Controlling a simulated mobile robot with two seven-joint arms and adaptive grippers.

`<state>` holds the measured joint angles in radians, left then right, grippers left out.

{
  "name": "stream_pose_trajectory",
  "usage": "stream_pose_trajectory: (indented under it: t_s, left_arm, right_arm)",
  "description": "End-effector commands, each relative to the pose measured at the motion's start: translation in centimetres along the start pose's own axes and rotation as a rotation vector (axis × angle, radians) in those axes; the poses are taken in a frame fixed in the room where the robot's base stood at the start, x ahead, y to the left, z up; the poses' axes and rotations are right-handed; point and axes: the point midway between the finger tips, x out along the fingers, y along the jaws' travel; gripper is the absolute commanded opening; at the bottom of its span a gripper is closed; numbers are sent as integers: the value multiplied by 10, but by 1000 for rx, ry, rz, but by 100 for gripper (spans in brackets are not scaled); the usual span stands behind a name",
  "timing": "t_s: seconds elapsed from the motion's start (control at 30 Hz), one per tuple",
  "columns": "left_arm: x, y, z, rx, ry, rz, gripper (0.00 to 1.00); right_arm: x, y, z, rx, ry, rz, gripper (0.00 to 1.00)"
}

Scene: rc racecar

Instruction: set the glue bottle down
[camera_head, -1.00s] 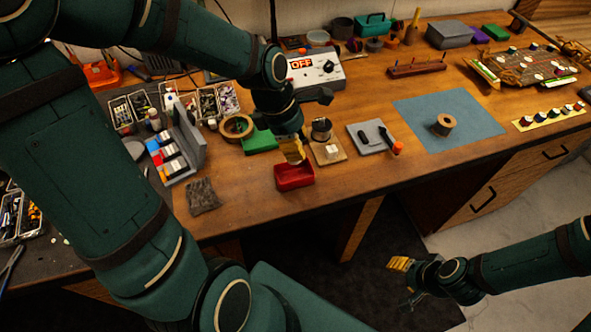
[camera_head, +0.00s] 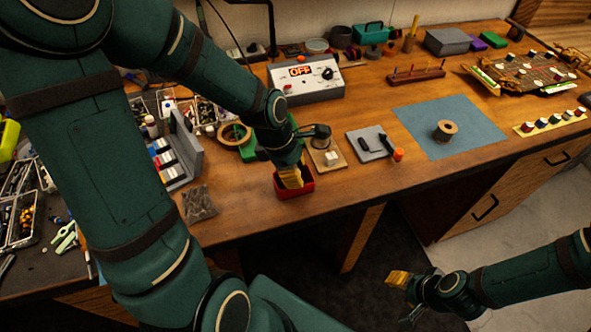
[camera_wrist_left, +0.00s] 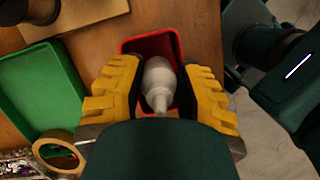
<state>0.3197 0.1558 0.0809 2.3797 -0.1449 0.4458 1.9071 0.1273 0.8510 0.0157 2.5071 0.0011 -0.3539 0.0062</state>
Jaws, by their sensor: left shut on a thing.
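The glue bottle (camera_wrist_left: 158,84) is white with a narrow nozzle and shows in the left wrist view between the two yellow fingers. My left gripper (camera_head: 290,178) is shut on it, and in the head view its fingers reach down to the red tray (camera_head: 307,188). In the left wrist view the bottle is over or inside the red tray (camera_wrist_left: 173,43); I cannot tell whether it touches the bottom. In the head view the bottle is hidden by the gripper. My right gripper (camera_head: 398,279) is off the table's front at lower right; its finger opening is unclear.
A green tray (camera_wrist_left: 38,88) and a tape roll (camera_wrist_left: 57,150) lie beside the red tray. A grey sanding pad (camera_head: 199,204) is to the left. A grey pad (camera_head: 371,143) and a blue mat (camera_head: 450,118) lie to the right. The table's front edge is close.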

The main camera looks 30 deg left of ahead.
Motion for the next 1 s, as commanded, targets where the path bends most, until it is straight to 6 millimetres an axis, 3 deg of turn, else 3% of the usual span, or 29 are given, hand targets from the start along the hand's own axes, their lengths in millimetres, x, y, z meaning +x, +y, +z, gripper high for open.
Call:
stream_pose_trajectory:
  t_s: [0.03,0.1,0.5,1.0]
  left_arm:
    - [2,0,0,0,0,0,44]
    - [1,0,0,0,0,0,61]
    - [-5,0,1,0,0,0,61]
    - [-98,1,2,-1,-1,4,61]
  right_arm:
    - [1,0,0,0,-1,0,47]
    - [1,0,0,0,-1,0,47]
    - [-3,-1,-1,1,2,0,47]
    - [-25,-9,-11,7,23,2,47]
